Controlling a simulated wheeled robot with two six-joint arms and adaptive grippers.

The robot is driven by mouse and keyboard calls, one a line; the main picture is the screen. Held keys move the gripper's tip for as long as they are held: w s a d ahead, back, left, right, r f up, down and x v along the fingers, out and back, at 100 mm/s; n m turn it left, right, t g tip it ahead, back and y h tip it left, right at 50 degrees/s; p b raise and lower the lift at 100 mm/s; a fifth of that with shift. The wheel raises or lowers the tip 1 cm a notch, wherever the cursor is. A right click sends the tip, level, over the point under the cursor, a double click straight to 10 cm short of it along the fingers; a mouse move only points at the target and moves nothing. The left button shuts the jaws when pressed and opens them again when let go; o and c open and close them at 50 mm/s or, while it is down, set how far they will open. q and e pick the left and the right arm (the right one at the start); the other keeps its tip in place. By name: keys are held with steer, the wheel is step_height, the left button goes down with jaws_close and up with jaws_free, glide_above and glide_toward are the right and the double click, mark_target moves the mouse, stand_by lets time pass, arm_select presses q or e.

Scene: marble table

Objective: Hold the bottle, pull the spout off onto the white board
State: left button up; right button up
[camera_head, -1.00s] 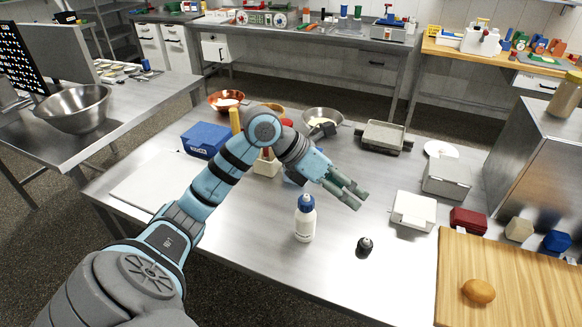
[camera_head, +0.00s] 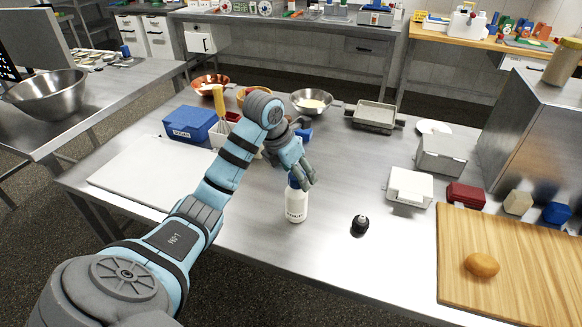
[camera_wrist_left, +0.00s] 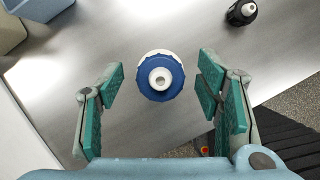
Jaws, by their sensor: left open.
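A white bottle (camera_head: 296,205) with a blue spout stands upright on the metal table. In the left wrist view the blue spout (camera_wrist_left: 160,76) is seen from above, with its pale tip at the middle. My left gripper (camera_head: 302,180) is open above and around the top of the bottle, and partly hides the spout in the head view. In the left wrist view its green-padded fingers (camera_wrist_left: 158,100) stand apart on both sides of the spout, not touching it. The white board (camera_head: 140,172) lies flat and bare at the table's left. My right gripper is not in view.
A small black-topped item (camera_head: 360,225) stands right of the bottle. A blue box (camera_head: 190,126), bowls (camera_head: 311,101) and a metal tray (camera_head: 375,117) are behind. A wooden board (camera_head: 505,262) with a bun is at the right. The table between bottle and white board is clear.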

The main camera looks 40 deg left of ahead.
arm_select(q)
steer(key=shift+c, duration=0.4)
steer(key=c, duration=1)
steer(key=o, duration=1.1)
